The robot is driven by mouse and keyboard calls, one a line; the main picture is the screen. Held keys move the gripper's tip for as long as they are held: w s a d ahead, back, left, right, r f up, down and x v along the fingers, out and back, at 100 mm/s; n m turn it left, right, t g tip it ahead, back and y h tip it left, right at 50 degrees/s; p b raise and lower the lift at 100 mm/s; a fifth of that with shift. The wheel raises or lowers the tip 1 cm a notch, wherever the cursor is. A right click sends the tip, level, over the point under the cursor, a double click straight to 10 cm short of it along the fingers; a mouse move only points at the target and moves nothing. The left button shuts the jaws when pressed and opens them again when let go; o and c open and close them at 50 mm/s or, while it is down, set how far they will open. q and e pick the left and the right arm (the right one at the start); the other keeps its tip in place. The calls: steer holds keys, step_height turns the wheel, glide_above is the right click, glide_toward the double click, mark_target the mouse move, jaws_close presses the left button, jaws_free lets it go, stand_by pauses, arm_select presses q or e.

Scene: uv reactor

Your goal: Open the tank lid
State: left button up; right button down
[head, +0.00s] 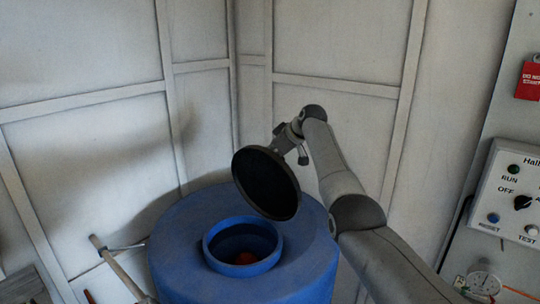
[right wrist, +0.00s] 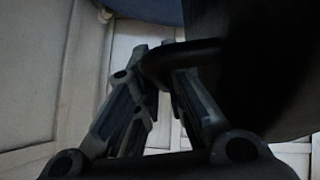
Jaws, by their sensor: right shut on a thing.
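The blue tank (head: 180,245) stands low in the middle of the head view. Its round raised neck (head: 212,258) is uncovered, and something reddish (head: 246,257) shows inside. The dark round lid (head: 262,183) is held in the air above the right part of the tank, tilted steeply and apart from the neck. My right gripper (head: 297,132) is behind the lid's upper edge. In the right wrist view its fingers (right wrist: 160,68) are shut on the lid's dark curved handle (right wrist: 190,55). The lid fills the right of that view as a dark shape. My left gripper is not in view.
A control panel (head: 512,190) with a knob and several buttons is on the right wall. A red sign (head: 529,82) is above it, and a gauge (head: 483,283) is below. A pale pole (head: 117,268) leans left of the tank. Pale panelled walls (head: 80,60) enclose the back.

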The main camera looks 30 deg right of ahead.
steer(key=shift+d+r, duration=0.1)
steer(key=shift+d, duration=0.15)
steer(key=c, duration=1.9)
jaws_free()
steer(key=shift+o, duration=0.4)
steer(key=shift+w+f, duration=0.1)
steer(key=shift+f, duration=0.1)
steer(key=shift+r, duration=0.1)
steer(key=shift+s+r, duration=0.35)
steer(key=shift+s, duration=0.05)
steer(key=v, duration=1.1)
steer(key=shift+d+f, duration=0.1)
steer(key=shift+f, duration=0.05)
